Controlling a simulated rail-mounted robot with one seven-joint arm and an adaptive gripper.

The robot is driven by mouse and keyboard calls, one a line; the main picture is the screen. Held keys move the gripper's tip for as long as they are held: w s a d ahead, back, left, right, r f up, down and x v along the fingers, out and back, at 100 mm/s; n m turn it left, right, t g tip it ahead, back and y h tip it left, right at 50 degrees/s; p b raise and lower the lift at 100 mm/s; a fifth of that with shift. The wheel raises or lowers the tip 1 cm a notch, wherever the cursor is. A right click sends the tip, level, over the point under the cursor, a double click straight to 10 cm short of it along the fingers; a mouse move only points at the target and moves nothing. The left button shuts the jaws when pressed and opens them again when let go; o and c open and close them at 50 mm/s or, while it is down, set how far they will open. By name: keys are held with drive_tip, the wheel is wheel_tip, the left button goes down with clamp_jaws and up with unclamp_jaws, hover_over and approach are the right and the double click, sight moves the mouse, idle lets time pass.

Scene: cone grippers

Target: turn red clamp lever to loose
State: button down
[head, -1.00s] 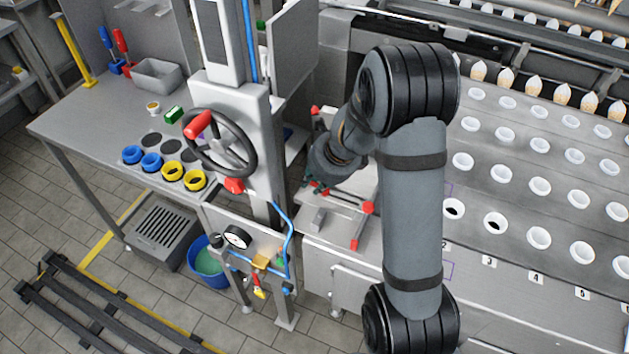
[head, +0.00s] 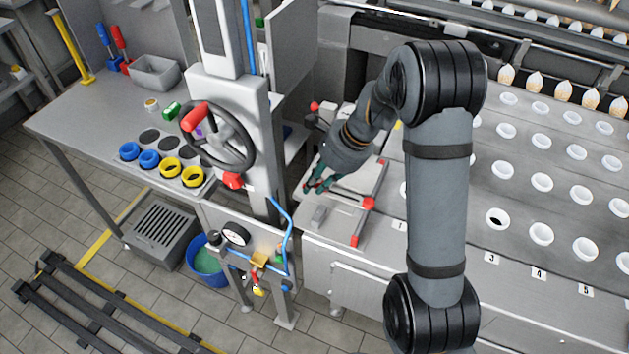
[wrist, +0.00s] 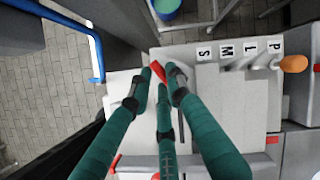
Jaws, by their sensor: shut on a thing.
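My gripper (head: 317,187) has green jointed fingers and is low over the pale fixture plate (head: 338,218), left of the conveyor. In the wrist view my gripper (wrist: 160,76) is shut on the red clamp lever (wrist: 157,68). A short red part of the lever shows between the fingertips; the fingers hide the rest. Its exact angle and any loose or tight marking cannot be made out.
A red knob (head: 368,203) on a rail is right of my gripper. A handwheel (head: 217,137) on a grey column stands to the left. In the wrist view a lever with an orange knob (wrist: 293,63) stands beside letter plates (wrist: 238,50).

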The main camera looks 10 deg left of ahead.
drive_tip(key=n, duration=0.1)
drive_tip(key=n+g, duration=0.1)
drive_tip(key=n, duration=0.1)
drive_tip(key=shift+s+d+n+g, duration=0.25)
drive_tip(key=shift+d+n+g, duration=0.05)
drive_tip(key=shift+d+n, duration=0.1)
drive_tip(key=shift+s+d+n+g+h+p, duration=0.15)
drive_tip(key=shift+n+g+p, duration=0.15)
drive_tip(key=shift+n, duration=0.35)
drive_tip(key=shift+w+d+n+g+h+p, duration=0.1)
drive_tip(key=shift+n+g+h+p, duration=0.2)
drive_tip(key=shift+n, duration=0.4)
drive_tip(key=shift+s+d+n+g+h+p, duration=0.1)
drive_tip(key=shift+d+n+g+p, duration=0.2)
drive_tip(key=shift+n, duration=0.35)
drive_tip(key=shift+a, duration=0.1)
drive_tip(key=c, duration=1.6)
unclamp_jaws()
drive_tip(key=v, duration=1.2)
drive_tip(key=shift+s, duration=0.1)
